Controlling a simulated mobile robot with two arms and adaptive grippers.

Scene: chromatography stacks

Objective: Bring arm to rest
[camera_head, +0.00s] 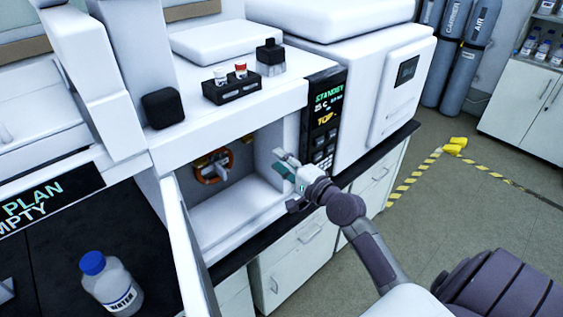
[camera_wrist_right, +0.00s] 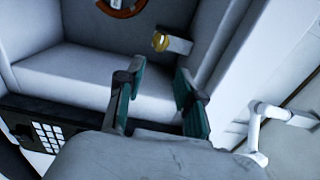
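My right arm reaches in from the lower right in the head view. Its gripper (camera_head: 287,168) is at the right side of the open compartment (camera_head: 235,217) of the white instrument, close to the display panel. In the right wrist view the two green-padded fingers (camera_wrist_right: 158,98) stand apart with nothing between them. Beyond them are the compartment's pale floor (camera_wrist_right: 70,72) and a small fitting with a yellow end (camera_wrist_right: 160,41). My left gripper is not in view.
The open compartment door (camera_head: 186,250) stands left of the opening. An orange ring (camera_head: 213,165) is on the back wall. A dark vial rack (camera_head: 232,90) and a dark-capped bottle (camera_head: 271,57) stand on top. A blue-capped water bottle (camera_head: 112,285) is at lower left. Open floor lies right.

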